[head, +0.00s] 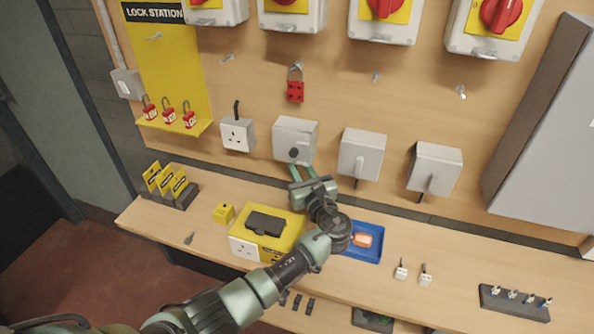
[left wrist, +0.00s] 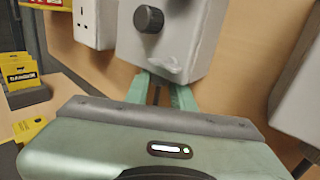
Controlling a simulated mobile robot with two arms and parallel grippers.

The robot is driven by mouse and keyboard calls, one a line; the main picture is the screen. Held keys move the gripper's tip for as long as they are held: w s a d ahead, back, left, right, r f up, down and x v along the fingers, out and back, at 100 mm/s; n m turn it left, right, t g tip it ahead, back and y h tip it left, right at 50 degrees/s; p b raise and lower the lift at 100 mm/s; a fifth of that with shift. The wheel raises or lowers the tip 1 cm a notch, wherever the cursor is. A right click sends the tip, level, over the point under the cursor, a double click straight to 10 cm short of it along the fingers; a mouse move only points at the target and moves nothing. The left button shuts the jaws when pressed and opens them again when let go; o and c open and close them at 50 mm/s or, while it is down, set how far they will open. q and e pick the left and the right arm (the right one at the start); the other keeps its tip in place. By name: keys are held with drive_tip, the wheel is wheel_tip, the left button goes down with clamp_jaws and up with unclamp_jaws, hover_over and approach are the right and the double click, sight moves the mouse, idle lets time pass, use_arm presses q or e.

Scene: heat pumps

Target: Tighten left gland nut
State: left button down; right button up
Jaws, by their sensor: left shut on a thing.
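A grey wall box (head: 295,136) with a black round knob hangs on the board. It also fills the top of the left wrist view (left wrist: 185,40). My left gripper (head: 300,171) is just below this box, fingers pointing up at its underside. In the left wrist view the green fingers (left wrist: 160,90) are shut on the left gland nut under the box. The fingers and the box edge mostly hide the nut; a dark strip shows between the fingers. My right gripper is not in view.
Two more grey boxes (head: 361,155) (head: 434,170) with short cables below hang to the right. A socket (head: 237,134) is close on the left. On the bench stand a yellow socket tester box (head: 285,222), a blue tray (head: 374,246) and small plugs (head: 401,272).

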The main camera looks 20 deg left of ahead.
use_arm(q)
drive_tip(key=shift+w+d+n+g+y, duration=0.1)
drive_tip(key=shift+n+g+y, duration=0.3)
drive_tip(key=shift+y, duration=0.1)
drive_tip(key=c, duration=1.2)
unclamp_jaws()
drive_tip(key=shift+r, duration=0.1)
